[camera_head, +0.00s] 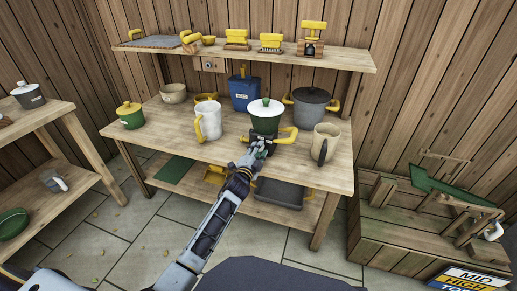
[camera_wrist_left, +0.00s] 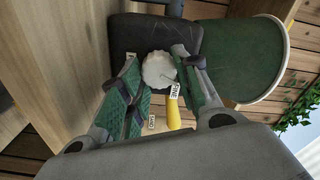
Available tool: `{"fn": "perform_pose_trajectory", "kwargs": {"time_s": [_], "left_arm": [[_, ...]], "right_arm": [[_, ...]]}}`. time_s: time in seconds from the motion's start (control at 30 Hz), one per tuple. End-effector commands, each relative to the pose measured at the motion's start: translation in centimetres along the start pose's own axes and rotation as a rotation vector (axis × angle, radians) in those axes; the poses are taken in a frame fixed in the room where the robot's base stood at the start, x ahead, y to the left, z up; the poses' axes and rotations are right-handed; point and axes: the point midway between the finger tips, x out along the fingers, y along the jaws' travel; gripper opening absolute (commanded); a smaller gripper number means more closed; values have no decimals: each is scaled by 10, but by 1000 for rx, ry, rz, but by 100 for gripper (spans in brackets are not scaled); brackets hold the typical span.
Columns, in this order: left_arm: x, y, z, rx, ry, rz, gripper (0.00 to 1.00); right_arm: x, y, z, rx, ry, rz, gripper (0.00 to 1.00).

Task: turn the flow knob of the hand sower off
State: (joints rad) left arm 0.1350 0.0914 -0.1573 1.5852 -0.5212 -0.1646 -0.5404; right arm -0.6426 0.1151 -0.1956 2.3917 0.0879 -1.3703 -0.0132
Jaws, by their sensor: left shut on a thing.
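The hand sower (camera_head: 265,121) stands near the front of the potting bench, with a green body, a white lid and a yellow handle (camera_head: 285,135). In the left wrist view its green body (camera_wrist_left: 242,60) is at the upper right, beside a dark block (camera_wrist_left: 135,33). The white flow knob (camera_wrist_left: 158,69) is in front of that block, with small white labels near it. My left gripper (camera_head: 258,149) is at the sower's front, its green-padded fingers (camera_wrist_left: 163,84) shut on the knob. The fingers hide part of the knob, and its setting cannot be read.
A white jug (camera_head: 208,121) and a beige mug (camera_head: 326,143) stand on either side of the sower. A blue box (camera_head: 243,91) and a grey lidded pot (camera_head: 312,106) are behind. A shelf (camera_head: 240,53) with yellow-handled tools runs above.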

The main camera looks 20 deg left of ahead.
Motion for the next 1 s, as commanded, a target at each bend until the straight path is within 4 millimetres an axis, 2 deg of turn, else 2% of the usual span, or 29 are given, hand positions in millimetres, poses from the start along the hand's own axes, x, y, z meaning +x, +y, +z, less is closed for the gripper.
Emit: {"fn": "perform_pose_trajectory", "kwargs": {"time_s": [0.23,0.7,1.0], "left_arm": [[0,-1,0,-128,-3,2,8],[0,-1,1,-340,-3,2,8],[0,0,1,-397,-3,2,8]], "right_arm": [[-24,4,-3,-6,-37,25,40],[0,10,7,1,-86,37,40],[7,12,10,4,-100,40,40]]}}
